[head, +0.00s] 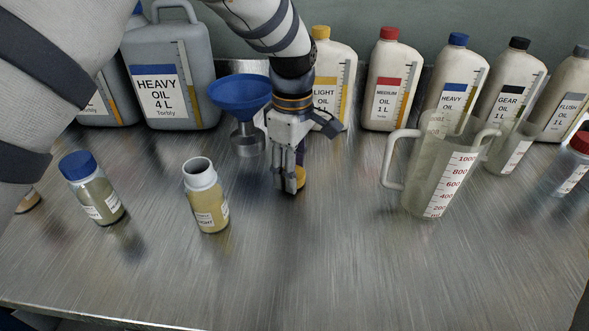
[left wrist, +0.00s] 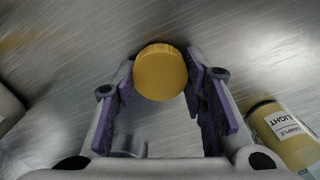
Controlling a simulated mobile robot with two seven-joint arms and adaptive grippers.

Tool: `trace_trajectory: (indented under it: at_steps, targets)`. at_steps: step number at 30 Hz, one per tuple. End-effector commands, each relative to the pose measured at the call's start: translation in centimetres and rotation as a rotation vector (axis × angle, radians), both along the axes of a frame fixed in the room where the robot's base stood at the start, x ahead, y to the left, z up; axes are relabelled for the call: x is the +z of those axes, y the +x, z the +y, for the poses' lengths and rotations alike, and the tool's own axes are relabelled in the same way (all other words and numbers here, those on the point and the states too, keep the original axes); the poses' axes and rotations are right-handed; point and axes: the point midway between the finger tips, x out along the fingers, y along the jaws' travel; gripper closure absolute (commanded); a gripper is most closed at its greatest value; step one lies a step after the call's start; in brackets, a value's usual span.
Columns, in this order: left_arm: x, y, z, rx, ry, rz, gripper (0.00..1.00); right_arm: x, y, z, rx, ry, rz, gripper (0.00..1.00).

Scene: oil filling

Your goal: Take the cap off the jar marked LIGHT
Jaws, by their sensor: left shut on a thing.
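The jar marked LIGHT (head: 208,205) stands upright and uncapped on the metal table, its white round mouth open to view. In the left wrist view the sample jar (left wrist: 284,132) shows at the right edge with its LIGHT label. A yellow cap (left wrist: 160,72) is between the purple pads of my left gripper (left wrist: 160,88). In the head view my left gripper (head: 290,184) points down, right of the jar, with the cap (head: 300,176) at its fingertips, low over the table. I cannot tell whether the cap touches the table. My right gripper is not in view.
A blue funnel (head: 240,92) stands behind, left of my gripper. A blue-capped jar (head: 92,188) is at left. A clear measuring jug (head: 435,175) is at right. Oil bottles, including MEDIUM (head: 390,85), line the back. The table's front middle (head: 310,265) is clear.

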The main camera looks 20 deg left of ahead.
Motion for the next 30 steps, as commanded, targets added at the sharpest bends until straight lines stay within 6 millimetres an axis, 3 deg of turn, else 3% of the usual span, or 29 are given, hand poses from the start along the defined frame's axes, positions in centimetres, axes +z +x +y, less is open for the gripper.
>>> trace_trajectory:
  at_steps: [11, 12, 14, 15, 24, 26, 30]
  targets:
    - [-0.8, 0.0, 0.0, 0.000, 0.000, -0.003, 0.95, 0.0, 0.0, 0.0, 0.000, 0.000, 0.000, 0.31]
    - [-0.8, 0.0, 0.0, 0.000, -0.001, -0.004, 0.57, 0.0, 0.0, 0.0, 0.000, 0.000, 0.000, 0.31]
    - [-0.8, 0.0, 0.0, 0.000, -0.001, -0.004, 0.43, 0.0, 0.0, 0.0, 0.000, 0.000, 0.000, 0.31]
    - [-0.8, 0.0, 0.0, 0.000, -0.001, -0.004, 0.41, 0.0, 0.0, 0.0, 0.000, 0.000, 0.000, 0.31]
    - [-0.4, 0.0, 0.0, 0.000, -0.001, -0.005, 0.41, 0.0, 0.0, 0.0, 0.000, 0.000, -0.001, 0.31]
    - [0.5, 0.1, 0.0, 0.000, 0.000, -0.009, 0.41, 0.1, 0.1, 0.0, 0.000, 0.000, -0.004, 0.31]
    - [4.3, 0.1, 0.0, 0.000, 0.000, -0.012, 0.41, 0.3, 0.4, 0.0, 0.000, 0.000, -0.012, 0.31]
